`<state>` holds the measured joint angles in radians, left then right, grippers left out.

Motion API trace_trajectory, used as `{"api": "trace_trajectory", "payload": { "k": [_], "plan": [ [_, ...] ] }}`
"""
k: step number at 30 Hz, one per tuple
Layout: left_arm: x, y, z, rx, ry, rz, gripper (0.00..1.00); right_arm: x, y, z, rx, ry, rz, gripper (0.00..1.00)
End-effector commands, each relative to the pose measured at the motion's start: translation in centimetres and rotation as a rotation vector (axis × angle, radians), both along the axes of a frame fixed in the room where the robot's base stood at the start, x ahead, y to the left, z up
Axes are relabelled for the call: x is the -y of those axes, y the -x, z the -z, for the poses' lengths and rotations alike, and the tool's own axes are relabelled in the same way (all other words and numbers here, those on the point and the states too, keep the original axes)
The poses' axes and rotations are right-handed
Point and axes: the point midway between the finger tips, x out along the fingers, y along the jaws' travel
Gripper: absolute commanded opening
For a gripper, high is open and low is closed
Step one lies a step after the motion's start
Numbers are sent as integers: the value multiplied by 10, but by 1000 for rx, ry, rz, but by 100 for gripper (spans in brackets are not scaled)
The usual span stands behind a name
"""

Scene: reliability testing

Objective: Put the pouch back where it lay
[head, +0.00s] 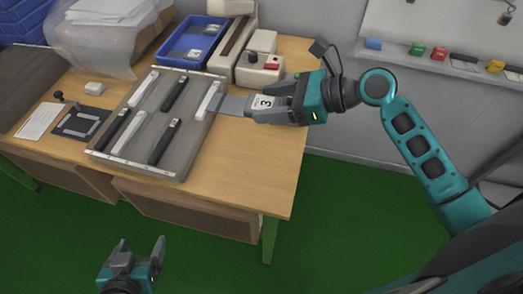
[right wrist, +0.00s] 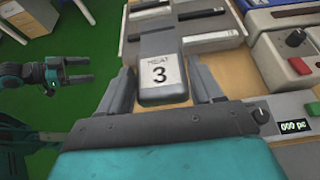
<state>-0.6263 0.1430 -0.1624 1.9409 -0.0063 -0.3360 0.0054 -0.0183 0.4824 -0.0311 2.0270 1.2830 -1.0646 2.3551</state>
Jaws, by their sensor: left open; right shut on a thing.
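My right gripper (head: 281,103) is shut on a grey piece with a white label reading "3" (right wrist: 160,76). A flat grey part (head: 233,104) extends from it leftwards to the tray's right edge. I cannot tell whether this piece is the pouch, or whether it touches the tray. In the right wrist view the right gripper's fingers (right wrist: 163,91) stand on either side of the piece. My left gripper (head: 143,256) is open and empty, low in front of the table. It also shows at the left of the right wrist view (right wrist: 88,78).
The grey tray (head: 153,122) holds several black and white bars. A blue bin (head: 190,42), a cream device with a red button (head: 260,65) and a clear plastic bag (head: 100,58) stand behind it. Bare wood (head: 250,160) lies right and front of the tray.

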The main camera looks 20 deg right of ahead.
Motion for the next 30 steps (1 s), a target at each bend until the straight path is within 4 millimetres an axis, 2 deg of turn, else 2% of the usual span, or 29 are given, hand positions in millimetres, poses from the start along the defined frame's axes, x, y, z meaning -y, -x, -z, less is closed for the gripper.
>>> {"api": "trace_trajectory", "payload": {
  "k": [1, 3, 9, 12, 19, 25, 30],
  "plan": [
    [0, 0, 8, 2, 0, 0, 79, 0, 0, 20, -6, -4, 2, 31],
    [0, 0, 13, 2, 0, 0, 79, 0, 0, 39, -5, -2, 2, 31],
    [0, 0, 28, 1, 1, 1, 79, 0, 0, 92, -4, -3, 2, 31],
    [0, 0, 34, 0, 1, 1, 79, 0, 0, 110, -1, -2, 0, 31],
    [0, 0, 39, -1, 0, 1, 79, 0, 0, 130, 1, -1, 0, 31],
    [0, 0, 50, 0, 1, 1, 79, 0, 0, 161, 0, -1, 0, 31],
    [0, -1, 51, 1, 1, 1, 79, 0, 0, 168, 2, 0, -1, 31]
  ]
}}
